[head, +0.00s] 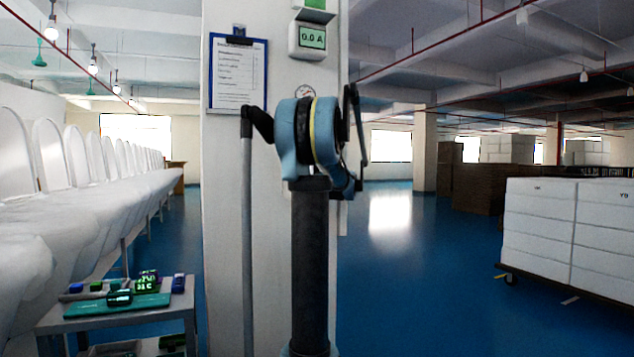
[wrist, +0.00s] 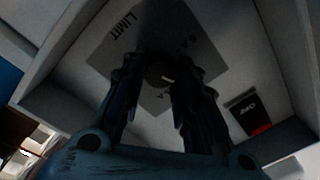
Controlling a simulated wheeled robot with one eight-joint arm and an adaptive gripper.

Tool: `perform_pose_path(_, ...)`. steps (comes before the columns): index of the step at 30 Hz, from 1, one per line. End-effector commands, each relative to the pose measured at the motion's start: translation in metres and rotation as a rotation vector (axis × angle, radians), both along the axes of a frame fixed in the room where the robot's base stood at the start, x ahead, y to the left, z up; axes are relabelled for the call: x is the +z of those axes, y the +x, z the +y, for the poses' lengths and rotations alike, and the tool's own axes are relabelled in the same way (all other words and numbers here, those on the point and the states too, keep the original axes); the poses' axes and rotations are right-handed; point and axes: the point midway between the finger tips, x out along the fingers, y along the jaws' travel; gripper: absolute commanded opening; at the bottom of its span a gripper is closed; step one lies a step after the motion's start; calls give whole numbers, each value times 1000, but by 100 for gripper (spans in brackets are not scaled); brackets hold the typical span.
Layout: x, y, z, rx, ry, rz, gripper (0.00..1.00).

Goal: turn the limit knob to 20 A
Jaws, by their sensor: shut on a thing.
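The limit knob (wrist: 160,74) is a small dark round knob with a pale pointer mark, on a grey plate (wrist: 185,38) lettered LIMIT. The scale numbers are too dark to read, so I cannot tell the setting. In the wrist view my gripper (wrist: 161,80) has a dark finger on each side of the knob and is shut on it. In the head view my arm hides the knob and my gripper. A display (head: 312,38) on the pillar reads 0.0 A.
A black switch (wrist: 247,106) marked OFF, with a red lower part, sits right of the knob. A clipboard (head: 238,73) hangs on the pillar (head: 222,200). A small table (head: 120,320) with devices stands at lower left, white boxes (head: 540,230) at right. Blue floor between is clear.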

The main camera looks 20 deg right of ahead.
Motion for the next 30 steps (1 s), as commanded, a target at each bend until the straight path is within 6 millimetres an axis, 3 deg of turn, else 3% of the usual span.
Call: perform_pose_path(30,-3,-1,0,-4,959,33,4)
